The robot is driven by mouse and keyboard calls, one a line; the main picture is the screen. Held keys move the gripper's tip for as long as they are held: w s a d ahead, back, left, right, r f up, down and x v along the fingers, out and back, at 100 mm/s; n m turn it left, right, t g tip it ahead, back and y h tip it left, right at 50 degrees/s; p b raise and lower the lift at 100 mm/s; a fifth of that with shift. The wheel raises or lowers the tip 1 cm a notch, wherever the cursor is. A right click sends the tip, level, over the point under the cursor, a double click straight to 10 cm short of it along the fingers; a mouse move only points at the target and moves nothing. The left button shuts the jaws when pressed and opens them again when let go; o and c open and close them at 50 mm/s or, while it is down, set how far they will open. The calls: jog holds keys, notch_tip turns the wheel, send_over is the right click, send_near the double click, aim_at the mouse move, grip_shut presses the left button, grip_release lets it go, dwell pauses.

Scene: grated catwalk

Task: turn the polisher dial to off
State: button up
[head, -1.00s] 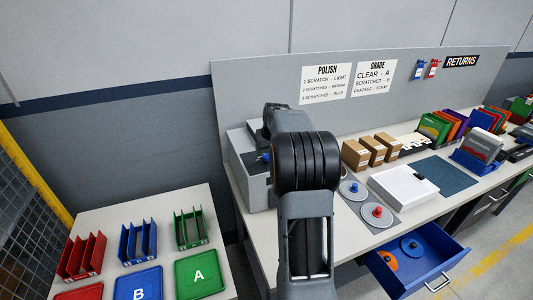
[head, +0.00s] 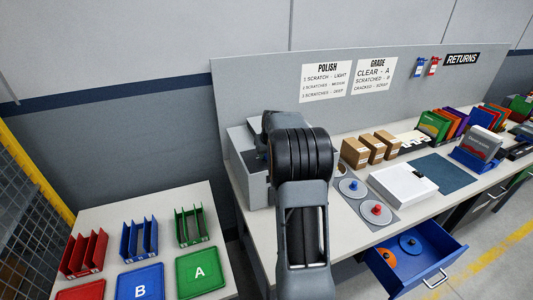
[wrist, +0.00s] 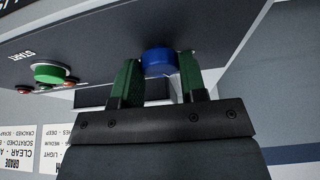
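The polisher dial (wrist: 159,62) is a blue round knob on the grey machine face in the wrist view. My gripper (wrist: 160,72) has its two green fingers apart, one on each side of the dial, with their tips close to its sides. I cannot tell whether they touch it. In the head view my arm covers much of the grey polisher (head: 248,150) on the left end of the bench. My gripper and the dial are hardly visible there. The dial's pointer and marks cannot be read.
Cardboard boxes (head: 355,153), disc pads (head: 376,213) and a white case (head: 403,186) lie right of my arm. An open blue drawer (head: 440,262) juts out below. A side table (head: 110,236) stands left.

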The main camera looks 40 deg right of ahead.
jog(key=c, duration=0.3)
jog(key=shift+a, duration=0.2)
jog(key=shift+c, duration=0.6)
jog(key=shift+d, duration=0.2)
jog(key=shift+d+f+n+y+b, duration=0.1)
jog(key=shift+n+y+b, duration=0.6)
jog(key=shift+n+b, duration=0.75)
jog(key=shift+d+n+y+b, duration=0.15)
jog(key=shift+n+y+b, duration=0.6)
jog(key=shift+n, duration=1.7)
jog(key=o, duration=0.9)
jog(key=shift+r, duration=0.2)
